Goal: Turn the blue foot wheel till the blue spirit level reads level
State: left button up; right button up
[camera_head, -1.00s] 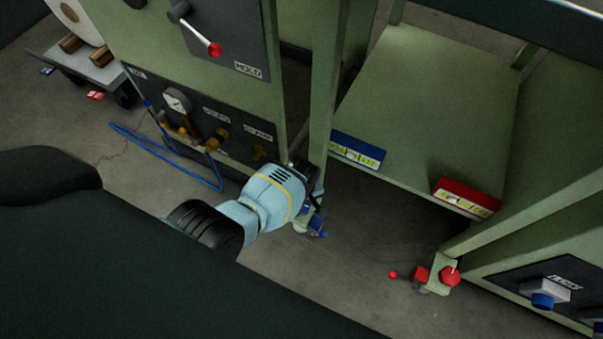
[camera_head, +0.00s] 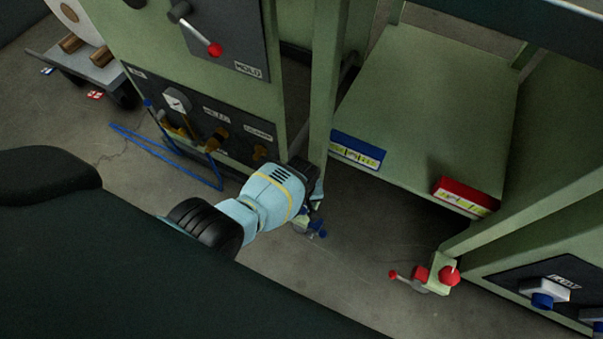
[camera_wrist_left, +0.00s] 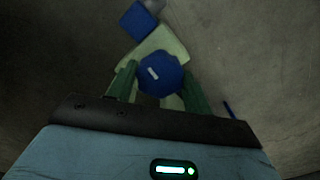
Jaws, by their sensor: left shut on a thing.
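The blue foot wheel (camera_wrist_left: 160,74) is a faceted blue knob with a small white mark, seen from above in the left wrist view. My left gripper (camera_wrist_left: 158,84) is shut on it, with one green finger on each side. In the head view, my left gripper (camera_head: 313,199) is low at the foot of the left green post and hides most of the wheel. A blue part (camera_head: 318,229) of that foot shows just below it. The blue spirit level (camera_head: 357,150) is on the green shelf's front left edge. Its bubble is too small to read. My right gripper is out of view.
A red spirit level (camera_head: 466,197) is at the shelf's right end. A red foot wheel (camera_head: 449,275) and a red-tipped rod are below it. The floor between the feet is clear.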

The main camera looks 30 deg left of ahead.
pick_arm(q)
jog(key=o, duration=1)
jog(key=shift+c, duration=0.2)
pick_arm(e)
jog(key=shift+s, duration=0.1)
pick_arm(q)
jog(key=shift+r+p, duration=0.35)
jog(key=shift+r, duration=0.2)
notch_tip(320, 180, up, 6)
jog(key=p, duration=0.3)
jog(key=shift+w+p, duration=0.1)
jog(key=shift+p, duration=0.25)
jog(key=shift+r+p, duration=0.3)
jog(key=shift+r, duration=0.1)
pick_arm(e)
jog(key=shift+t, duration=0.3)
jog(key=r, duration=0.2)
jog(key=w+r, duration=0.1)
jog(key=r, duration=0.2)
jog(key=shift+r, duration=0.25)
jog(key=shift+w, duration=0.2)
